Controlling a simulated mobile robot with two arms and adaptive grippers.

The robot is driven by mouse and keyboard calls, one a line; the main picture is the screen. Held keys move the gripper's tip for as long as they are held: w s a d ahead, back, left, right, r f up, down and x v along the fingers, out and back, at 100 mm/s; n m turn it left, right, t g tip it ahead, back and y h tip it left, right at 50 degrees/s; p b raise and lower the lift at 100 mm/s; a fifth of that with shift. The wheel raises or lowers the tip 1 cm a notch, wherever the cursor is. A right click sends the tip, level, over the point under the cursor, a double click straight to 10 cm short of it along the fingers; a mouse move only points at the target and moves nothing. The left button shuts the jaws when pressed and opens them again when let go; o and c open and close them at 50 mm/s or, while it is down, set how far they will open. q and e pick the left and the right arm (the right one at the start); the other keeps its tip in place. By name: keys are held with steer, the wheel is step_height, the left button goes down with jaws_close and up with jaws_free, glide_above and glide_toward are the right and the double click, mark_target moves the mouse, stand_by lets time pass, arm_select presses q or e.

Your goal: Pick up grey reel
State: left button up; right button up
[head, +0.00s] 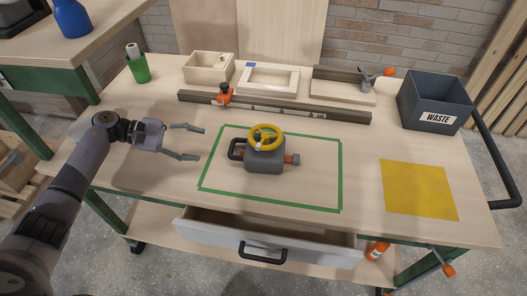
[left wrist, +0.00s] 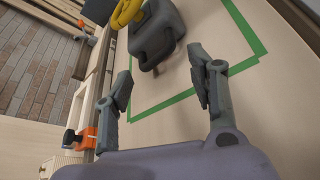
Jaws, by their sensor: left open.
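The grey reel (head: 265,158) appears to be the grey-bodied device with a yellow wheel on top, a dark handle on its left and an orange-ended part on its right. It stands upright inside a green tape rectangle (head: 341,180) on the workbench. In the left wrist view the grey reel (left wrist: 155,38) shows at the top, its yellow wheel cut by the frame edge. My left gripper (head: 199,143) is open and empty, left of the reel and apart from it. In the left wrist view its fingers (left wrist: 160,68) point toward the reel. My right gripper is not in view.
A metal rail with an orange clamp (head: 225,95) lies behind the reel. Wooden trays (head: 209,68), a green cup (head: 139,70) and a waste bin (head: 436,100) stand at the back. A yellow sheet (head: 419,190) lies right. A drawer (head: 269,238) is open in front.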

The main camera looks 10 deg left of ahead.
arm_select(q)
steer(key=x, duration=1)
steer(key=shift+w+a, duration=0.1)
steer(key=shift+a, duration=0.1)
jaws_close()
stand_by(0.3)
stand_by(0.3)
